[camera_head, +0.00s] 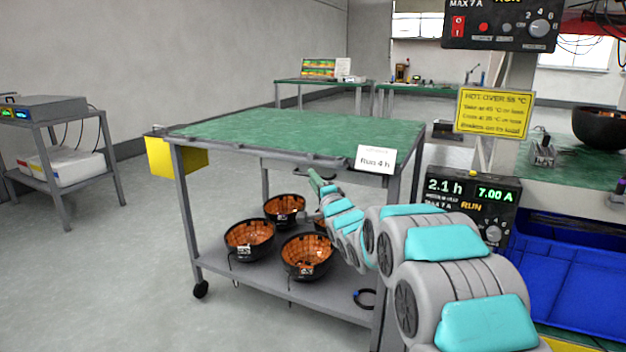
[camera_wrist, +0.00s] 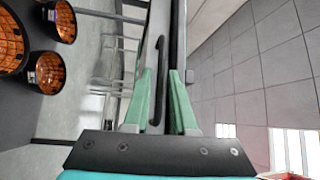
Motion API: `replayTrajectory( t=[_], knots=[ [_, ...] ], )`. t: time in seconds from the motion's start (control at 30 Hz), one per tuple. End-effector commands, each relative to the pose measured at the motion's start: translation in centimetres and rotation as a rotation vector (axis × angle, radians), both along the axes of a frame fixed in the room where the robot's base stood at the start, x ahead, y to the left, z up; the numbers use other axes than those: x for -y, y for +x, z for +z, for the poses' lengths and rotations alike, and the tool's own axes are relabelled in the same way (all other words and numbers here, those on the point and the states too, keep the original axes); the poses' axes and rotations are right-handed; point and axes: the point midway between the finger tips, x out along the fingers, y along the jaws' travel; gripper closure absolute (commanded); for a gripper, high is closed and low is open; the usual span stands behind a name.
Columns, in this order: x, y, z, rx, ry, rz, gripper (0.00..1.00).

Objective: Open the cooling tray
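A trolley with a green top (camera_head: 300,134) stands in the middle of the head view. A dark bar handle (camera_wrist: 161,75) runs along its front edge. I see no separate part labelled as the cooling tray. My gripper (camera_head: 313,174) is at the trolley's front edge, just under the top. In the wrist view my gripper (camera_wrist: 160,76) is open, its two green fingers on either side of the handle. Whether a finger touches the handle, I cannot tell.
Several black bowls with orange insides (camera_head: 249,238) sit on the trolley's lower shelf (camera_head: 230,268). A "Run 4 h" card (camera_head: 375,159) hangs at the front right corner. A control box (camera_head: 470,205) and blue bin (camera_head: 570,270) stand right.

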Motion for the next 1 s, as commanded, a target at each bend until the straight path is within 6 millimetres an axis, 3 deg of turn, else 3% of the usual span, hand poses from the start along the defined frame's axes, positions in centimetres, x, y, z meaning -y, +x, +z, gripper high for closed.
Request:
replayTrajectory(
  t=[0.43, 0.67, 1.0],
  knots=[
    [-0.38, 0.79, 0.21, 0.001, 0.000, 0.000, 0.75],
    [-0.38, 0.79, 0.18, 0.000, 0.000, 0.000, 1.00],
    [-0.38, 0.78, 0.14, -0.001, 0.000, 0.000, 1.00]
  ],
)
